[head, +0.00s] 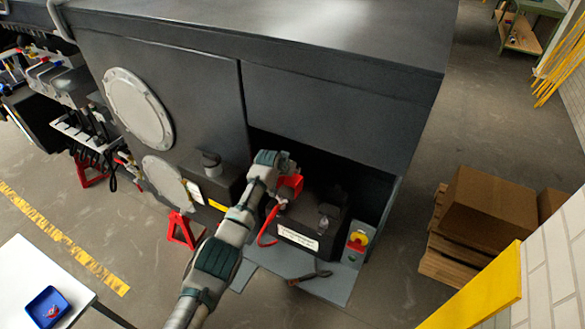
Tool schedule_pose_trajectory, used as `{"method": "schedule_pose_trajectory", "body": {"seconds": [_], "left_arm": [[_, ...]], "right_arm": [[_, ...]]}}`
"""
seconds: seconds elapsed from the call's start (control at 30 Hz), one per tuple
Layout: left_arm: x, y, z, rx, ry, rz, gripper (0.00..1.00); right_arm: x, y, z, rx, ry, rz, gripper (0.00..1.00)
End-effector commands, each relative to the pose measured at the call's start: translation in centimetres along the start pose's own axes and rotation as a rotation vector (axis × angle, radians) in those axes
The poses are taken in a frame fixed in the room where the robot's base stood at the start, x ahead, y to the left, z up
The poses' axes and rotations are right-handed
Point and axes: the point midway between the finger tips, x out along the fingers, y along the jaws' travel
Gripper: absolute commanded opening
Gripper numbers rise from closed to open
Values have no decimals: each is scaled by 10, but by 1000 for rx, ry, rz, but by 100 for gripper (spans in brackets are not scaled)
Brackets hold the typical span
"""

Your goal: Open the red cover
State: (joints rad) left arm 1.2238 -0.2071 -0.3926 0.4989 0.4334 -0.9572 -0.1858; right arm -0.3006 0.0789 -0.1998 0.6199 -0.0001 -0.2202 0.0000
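The red cover (291,186) is a small red block on top of a black battery-like box (308,216) in the open bay of the dark chassis. My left arm comes in from the bottom, left of centre. Its gripper (284,165) is at the upper left of the red cover, very close to it. I cannot tell whether they touch, and the fingers are too small and dark to read. The arm hides part of the bay's left side. A red cable (268,226) hangs beside the box. My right gripper is not in view.
A grey ledge (335,285) below the bay holds a dark tool (309,278). A red-and-yellow switch (357,241) stands right of the box. Red jack stands (184,230), a white table (32,277) and cardboard boxes (490,205) stand around.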

Motion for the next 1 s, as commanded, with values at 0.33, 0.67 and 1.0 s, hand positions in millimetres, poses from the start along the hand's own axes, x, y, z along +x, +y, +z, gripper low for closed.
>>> {"method": "schedule_pose_trajectory", "body": {"seconds": [0.33, 0.67, 1.0], "left_arm": [[-7, -1, -13, 5, 28, -4, 27], [-4, -1, -8, 3, 16, -3, 50], [-17, -3, -6, 2, 15, -1, 50]], "right_arm": [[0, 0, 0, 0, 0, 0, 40], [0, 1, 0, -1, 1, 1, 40], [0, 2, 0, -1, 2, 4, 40]]}}
